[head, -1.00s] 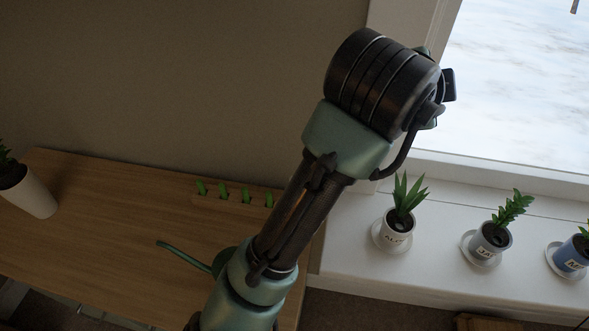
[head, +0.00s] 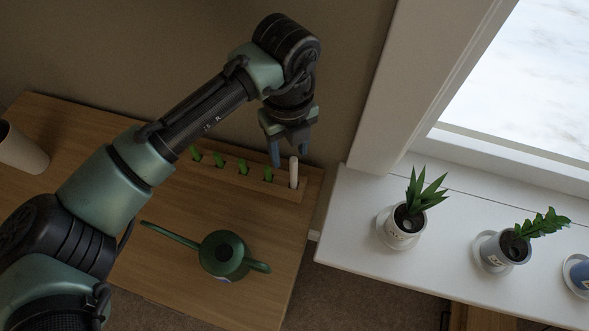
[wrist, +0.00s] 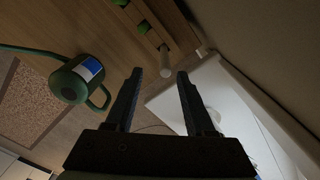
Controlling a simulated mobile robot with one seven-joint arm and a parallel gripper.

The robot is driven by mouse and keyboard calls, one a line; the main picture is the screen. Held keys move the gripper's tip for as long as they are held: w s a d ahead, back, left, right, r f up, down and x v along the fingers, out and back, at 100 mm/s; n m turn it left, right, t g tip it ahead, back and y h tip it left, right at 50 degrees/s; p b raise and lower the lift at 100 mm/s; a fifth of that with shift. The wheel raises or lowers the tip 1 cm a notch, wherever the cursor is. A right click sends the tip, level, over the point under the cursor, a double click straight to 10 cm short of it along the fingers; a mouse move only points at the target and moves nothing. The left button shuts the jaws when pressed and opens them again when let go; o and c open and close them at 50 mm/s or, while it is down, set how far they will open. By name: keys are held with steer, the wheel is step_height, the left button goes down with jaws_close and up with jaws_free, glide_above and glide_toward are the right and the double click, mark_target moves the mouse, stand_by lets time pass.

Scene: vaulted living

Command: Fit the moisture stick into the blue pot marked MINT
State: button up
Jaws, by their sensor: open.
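A white stick (head: 293,173), likely the moisture stick, stands upright at the right end of a wooden rack (head: 228,174) on the wooden table. It also shows in the wrist view (wrist: 165,62), in line with the gap between my fingers. My gripper (head: 289,153) is open and empty, pointing down close to the stick's top; I cannot tell whether the fingers straddle it. The blue pot (head: 581,274) is cut off at the right edge of the head view, on a white saucer on the white sill; its label is not readable.
Several green-topped pieces (head: 219,160) stand in the rack beside the stick. A green watering can (head: 222,254) is on the table. A white pot (head: 406,221) and a grey pot (head: 507,247) with plants stand on the sill (head: 350,235). A pale planter (head: 22,150) is far left.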

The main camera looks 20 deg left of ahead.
mark_target(294, 168)
steer(key=shift+w+d+f+p, duration=0.1)
steer(key=shift+d+f+p, duration=0.1)
steer(key=shift+f, duration=1.6)
steer(key=shift+w+d+f+p, duration=0.1)
steer(key=shift+d+f+p, duration=0.05)
steer(key=shift+f, duration=1.6)
jaws_close()
